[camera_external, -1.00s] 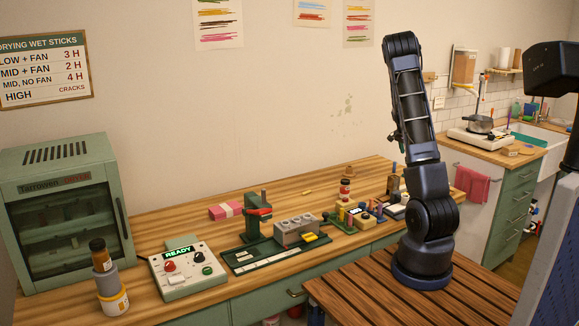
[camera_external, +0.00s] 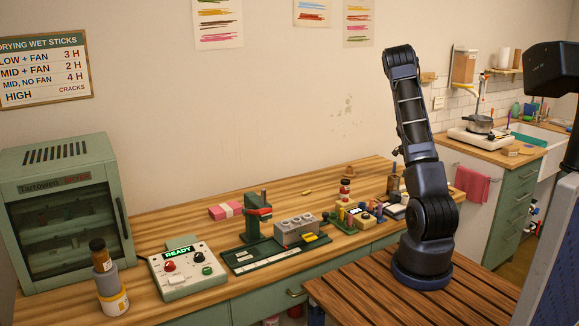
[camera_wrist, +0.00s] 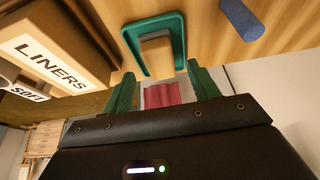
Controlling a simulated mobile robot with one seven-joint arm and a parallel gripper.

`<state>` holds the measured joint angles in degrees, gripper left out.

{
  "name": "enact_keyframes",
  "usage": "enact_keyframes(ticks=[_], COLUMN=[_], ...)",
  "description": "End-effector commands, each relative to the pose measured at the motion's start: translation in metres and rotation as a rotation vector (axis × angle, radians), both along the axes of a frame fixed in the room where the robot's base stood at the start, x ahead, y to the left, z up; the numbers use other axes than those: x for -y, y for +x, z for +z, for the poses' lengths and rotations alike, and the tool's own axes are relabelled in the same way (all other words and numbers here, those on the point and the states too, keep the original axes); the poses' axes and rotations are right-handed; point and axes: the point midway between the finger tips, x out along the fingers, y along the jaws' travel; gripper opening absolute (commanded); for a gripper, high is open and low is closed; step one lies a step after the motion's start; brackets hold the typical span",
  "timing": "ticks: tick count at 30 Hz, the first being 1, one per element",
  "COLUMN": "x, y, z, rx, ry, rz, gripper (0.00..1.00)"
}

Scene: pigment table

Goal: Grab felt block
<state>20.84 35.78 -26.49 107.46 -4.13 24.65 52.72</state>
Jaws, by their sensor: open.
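A tan block (camera_wrist: 156,52) lies in a teal tray (camera_wrist: 134,43) at the top of the wrist view. It looks like the felt block, though I cannot read its texture. My gripper (camera_wrist: 160,80) has two green fingers spread apart with nothing between them. The block is ahead of the fingertips, close to the middle of the gap, and apart from them. In the external view my gripper is hidden or too small to make out.
A box marked LINERS (camera_wrist: 55,50) stands left of the tray in the wrist view, near a container marked SOFT (camera_wrist: 22,88). A blue cylinder (camera_wrist: 242,18) lies to the right. A pink cloth (camera_wrist: 160,95) shows beyond the fingers.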

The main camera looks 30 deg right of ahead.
Motion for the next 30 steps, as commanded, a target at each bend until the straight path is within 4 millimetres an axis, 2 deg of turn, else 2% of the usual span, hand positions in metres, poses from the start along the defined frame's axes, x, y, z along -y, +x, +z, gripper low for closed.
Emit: enact_keyframes(ticks=[5, 12, 14, 20, 30], x=[0.009, 0.01, 0.01, 0.01, 0.01], y=[0.0, 0.001, 0.001, 0.001, 0.001], z=[-0.02, -0.022, -0.022, -0.022, -0.018], rx=[-0.001, 0.0, 0.0, 0.0, 0.001], ry=[0.001, 0.0, 0.0, 0.0, 0.0], rz=[0.0, 0.001, 0.001, 0.001, 0.0], gripper=[0.6, 0.6, 0.5, 0.12, 0.11])
